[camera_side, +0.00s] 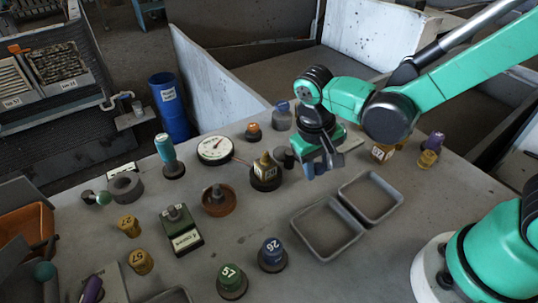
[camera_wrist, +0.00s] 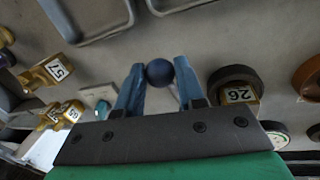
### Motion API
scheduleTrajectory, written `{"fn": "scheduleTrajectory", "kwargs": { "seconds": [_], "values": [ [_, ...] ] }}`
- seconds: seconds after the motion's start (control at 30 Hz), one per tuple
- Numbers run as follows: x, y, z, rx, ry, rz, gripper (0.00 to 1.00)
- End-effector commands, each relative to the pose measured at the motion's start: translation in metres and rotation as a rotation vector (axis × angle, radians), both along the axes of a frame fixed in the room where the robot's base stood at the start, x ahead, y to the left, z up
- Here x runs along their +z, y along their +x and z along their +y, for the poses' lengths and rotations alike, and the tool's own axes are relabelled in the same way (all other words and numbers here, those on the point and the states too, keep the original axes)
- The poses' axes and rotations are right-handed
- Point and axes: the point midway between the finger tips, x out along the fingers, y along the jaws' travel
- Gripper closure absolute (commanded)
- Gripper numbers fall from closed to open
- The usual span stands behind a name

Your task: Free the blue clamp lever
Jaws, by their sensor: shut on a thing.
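The blue clamp lever shows in the wrist view as a dark blue ball knob (camera_wrist: 159,72) between the fingertips. Its shaft and base are hidden behind the fingers and the palm. My gripper (camera_wrist: 160,80) is shut on it, with one finger on each side of the ball. In the side view my gripper (camera_side: 322,165) points down at the table behind the two trays. The lever is hard to tell from the fingers there, and I cannot tell how its lower end stands.
Two grey trays (camera_side: 293,222) lie in front of my gripper. A numbered brass block on a dark base (camera_side: 265,177) stands close to its left. Several numbered brass pieces (camera_side: 382,152) stand to the right. A blue numbered knob (camera_side: 271,250) and a green one (camera_side: 230,277) stand near the front.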

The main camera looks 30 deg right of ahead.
Motion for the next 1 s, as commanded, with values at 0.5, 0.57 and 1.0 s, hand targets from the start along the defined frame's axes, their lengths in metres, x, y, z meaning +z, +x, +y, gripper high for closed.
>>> {"fn": "scheduleTrajectory", "kwargs": {
  "seconds": [0.5, 0.57, 1.0],
  "values": [
    [-0.0003, -0.0003, 0.0052, -0.065, 0.003, 0.000, 1.00],
    [-0.0002, -0.0003, 0.0054, -0.065, 0.003, 0.000, 1.00],
    [-0.0001, -0.0002, 0.0048, -0.064, 0.001, 0.000, 0.36]
  ]
}}
